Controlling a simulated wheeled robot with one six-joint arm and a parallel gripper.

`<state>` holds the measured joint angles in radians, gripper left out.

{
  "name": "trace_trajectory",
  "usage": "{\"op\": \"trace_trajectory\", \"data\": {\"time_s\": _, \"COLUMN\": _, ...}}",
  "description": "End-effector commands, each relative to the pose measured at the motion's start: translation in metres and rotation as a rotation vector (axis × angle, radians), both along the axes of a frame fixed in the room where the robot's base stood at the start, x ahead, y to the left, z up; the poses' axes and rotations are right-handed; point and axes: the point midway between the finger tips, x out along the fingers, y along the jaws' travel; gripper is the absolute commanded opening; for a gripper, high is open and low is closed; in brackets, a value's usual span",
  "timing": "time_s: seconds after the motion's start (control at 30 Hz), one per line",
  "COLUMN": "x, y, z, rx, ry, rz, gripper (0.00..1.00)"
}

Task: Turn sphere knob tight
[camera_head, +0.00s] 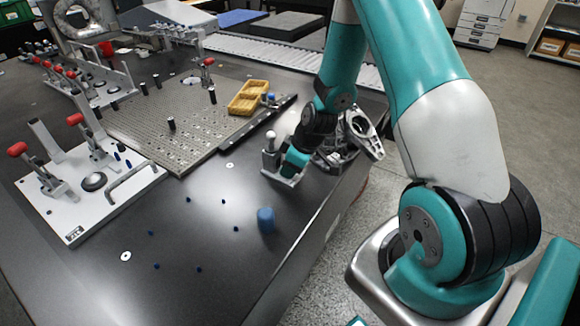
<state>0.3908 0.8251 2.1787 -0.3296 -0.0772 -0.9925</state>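A small pale grey round-topped knob (270,136) stands upright on a short grey post over a light base plate (284,178), near the right edge of the dark table. It looks like the sphere knob. My arm comes down from the upper right, and its teal and black end, with my gripper (291,160), is close beside the post on its right. I cannot make out the fingers, so I cannot tell whether they touch the knob or whether they are open. Part of the base plate is hidden behind my arm's end.
A grey metal casting (361,135) is just right of my wrist. A blue cylinder (266,220) stands in front, with several small blue pins around it. A white fixture plate (90,205) with red-handled clamps is at left.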

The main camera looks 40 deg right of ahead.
Motion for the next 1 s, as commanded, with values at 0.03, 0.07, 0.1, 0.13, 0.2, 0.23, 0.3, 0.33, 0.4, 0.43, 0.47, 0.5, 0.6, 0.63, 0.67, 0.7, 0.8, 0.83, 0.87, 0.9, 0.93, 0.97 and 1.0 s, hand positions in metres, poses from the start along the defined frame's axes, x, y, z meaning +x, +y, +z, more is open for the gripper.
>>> {"op": "trace_trajectory", "data": {"time_s": 0.03, "x": 0.0000, "y": -0.0001, "z": 0.0001, "rx": 0.000, "ry": 0.000, "rz": 0.000, "gripper": 0.11}}
{"op": "trace_trajectory", "data": {"time_s": 0.07, "x": 0.0000, "y": -0.0001, "z": 0.0001, "rx": 0.000, "ry": 0.000, "rz": 0.000, "gripper": 0.04}}
{"op": "trace_trajectory", "data": {"time_s": 0.1, "x": 0.0000, "y": -0.0001, "z": 0.0001, "rx": 0.000, "ry": 0.000, "rz": 0.000, "gripper": 0.03}}
{"op": "trace_trajectory", "data": {"time_s": 0.13, "x": 0.0000, "y": -0.0002, "z": 0.0001, "rx": 0.000, "ry": 0.000, "rz": 0.000, "gripper": 0.03}}
{"op": "trace_trajectory", "data": {"time_s": 0.2, "x": -0.0001, "y": -0.0002, "z": 0.0001, "rx": 0.000, "ry": 0.000, "rz": -0.002, "gripper": 0.03}}
{"op": "trace_trajectory", "data": {"time_s": 0.23, "x": -0.0001, "y": -0.0001, "z": 0.0001, "rx": 0.000, "ry": 0.000, "rz": -0.004, "gripper": 0.03}}
{"op": "trace_trajectory", "data": {"time_s": 0.3, "x": -0.0002, "y": 0.0001, "z": 0.0001, "rx": 0.000, "ry": 0.000, "rz": -0.014, "gripper": 0.03}}
{"op": "trace_trajectory", "data": {"time_s": 0.33, "x": -0.0004, "y": 0.0001, "z": 0.0000, "rx": 0.000, "ry": 0.000, "rz": -0.021, "gripper": 0.03}}
{"op": "trace_trajectory", "data": {"time_s": 0.4, "x": -0.0003, "y": 0.0003, "z": 0.0001, "rx": -0.001, "ry": 0.000, "rz": -0.043, "gripper": 0.03}}
{"op": "trace_trajectory", "data": {"time_s": 0.43, "x": -0.0003, "y": 0.0004, "z": 0.0000, "rx": 0.000, "ry": 0.000, "rz": -0.056, "gripper": 0.03}}
{"op": "trace_trajectory", "data": {"time_s": 0.47, "x": -0.0004, "y": 0.0006, "z": 0.0000, "rx": 0.000, "ry": 0.000, "rz": -0.069, "gripper": 0.03}}
{"op": "trace_trajectory", "data": {"time_s": 0.5, "x": -0.0005, "y": 0.0007, "z": 0.0000, "rx": 0.001, "ry": 0.000, "rz": -0.091, "gripper": 0.03}}
{"op": "trace_trajectory", "data": {"time_s": 0.6, "x": -0.0004, "y": 0.0012, "z": 0.0000, "rx": 0.000, "ry": 0.000, "rz": -0.154, "gripper": 0.03}}
{"op": "trace_trajectory", "data": {"time_s": 0.63, "x": -0.0004, "y": 0.0013, "z": 0.0002, "rx": 0.000, "ry": 0.000, "rz": -0.175, "gripper": 0.03}}
{"op": "trace_trajectory", "data": {"time_s": 0.67, "x": -0.0005, "y": 0.0012, "z": 0.0001, "rx": 0.000, "ry": 0.000, "rz": -0.197, "gripper": 0.03}}
{"op": "trace_trajectory", "data": {"time_s": 0.7, "x": -0.0007, "y": 0.0011, "z": 0.0001, "rx": -0.001, "ry": 0.001, "rz": -0.227, "gripper": 0.03}}
{"op": "trace_trajectory", "data": {"time_s": 0.8, "x": -0.0003, "y": 0.0015, "z": 0.0005, "rx": -0.001, "ry": -0.001, "rz": -0.299, "gripper": 0.03}}
{"op": "trace_trajectory", "data": {"time_s": 0.83, "x": -0.0003, "y": 0.0015, "z": 0.0005, "rx": -0.001, "ry": -0.001, "rz": -0.321, "gripper": 0.03}}
{"op": "trace_trajectory", "data": {"time_s": 0.87, "x": -0.0002, "y": 0.0016, "z": 0.0006, "rx": 0.000, "ry": -0.001, "rz": -0.342, "gripper": 0.03}}
{"op": "trace_trajectory", "data": {"time_s": 0.9, "x": -0.0003, "y": 0.0015, "z": 0.0006, "rx": 0.000, "ry": -0.001, "rz": -0.369, "gripper": 0.03}}
{"op": "trace_trajectory", "data": {"time_s": 0.93, "x": -0.0005, "y": 0.0016, "z": 0.0005, "rx": -0.001, "ry": -0.001, "rz": -0.389, "gripper": 0.03}}
{"op": "trace_trajectory", "data": {"time_s": 0.97, "x": -0.0005, "y": 0.0018, "z": 0.0006, "rx": 0.000, "ry": 0.000, "rz": -0.406, "gripper": 0.03}}
{"op": "trace_trajectory", "data": {"time_s": 1.0, "x": -0.0004, "y": 0.0019, "z": 0.0007, "rx": 0.000, "ry": -0.001, "rz": -0.430, "gripper": 0.03}}
